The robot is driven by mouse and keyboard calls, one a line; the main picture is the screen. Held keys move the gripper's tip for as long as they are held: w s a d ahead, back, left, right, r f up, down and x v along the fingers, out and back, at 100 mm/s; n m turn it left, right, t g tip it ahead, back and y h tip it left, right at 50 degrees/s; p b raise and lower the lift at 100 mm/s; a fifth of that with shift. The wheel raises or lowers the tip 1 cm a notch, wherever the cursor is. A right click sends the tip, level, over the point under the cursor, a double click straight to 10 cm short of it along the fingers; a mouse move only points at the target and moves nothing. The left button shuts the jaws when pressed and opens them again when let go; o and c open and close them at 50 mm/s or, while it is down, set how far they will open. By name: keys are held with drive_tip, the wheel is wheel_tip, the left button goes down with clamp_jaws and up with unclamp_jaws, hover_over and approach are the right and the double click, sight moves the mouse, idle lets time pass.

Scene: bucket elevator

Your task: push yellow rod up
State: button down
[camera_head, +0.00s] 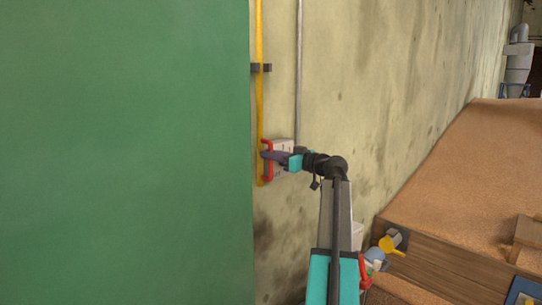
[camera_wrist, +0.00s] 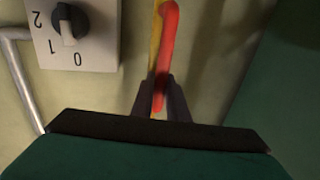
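The yellow rod (camera_head: 259,110) runs upright along the wall beside the green panel. A red handle (camera_head: 264,172) is on its lower part. In the wrist view the red handle (camera_wrist: 170,35) shows in front of a strip of the yellow rod (camera_wrist: 155,48). My gripper (camera_head: 268,156) is at the red handle. In the wrist view my gripper's dark fingers (camera_wrist: 160,95) lie close on both sides of the handle and look shut on it.
A white switch box (camera_head: 283,148) with a black rotary knob (camera_wrist: 68,22) is right beside the handle. A grey pipe (camera_head: 299,70) runs above the box. A dark bracket (camera_head: 261,68) crosses the rod higher up. The large green panel (camera_head: 125,150) stands close on the left.

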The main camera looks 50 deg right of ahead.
drive_tip(key=shift+r, duration=0.15)
drive_tip(key=b, duration=0.3)
approach(260, 117)
drive_tip(key=w, duration=0.5)
drive_tip(key=shift+a, duration=0.35)
drive_tip(key=c, duration=1.9)
unclamp_jaws()
drive_tip(key=shift+o, duration=0.9)
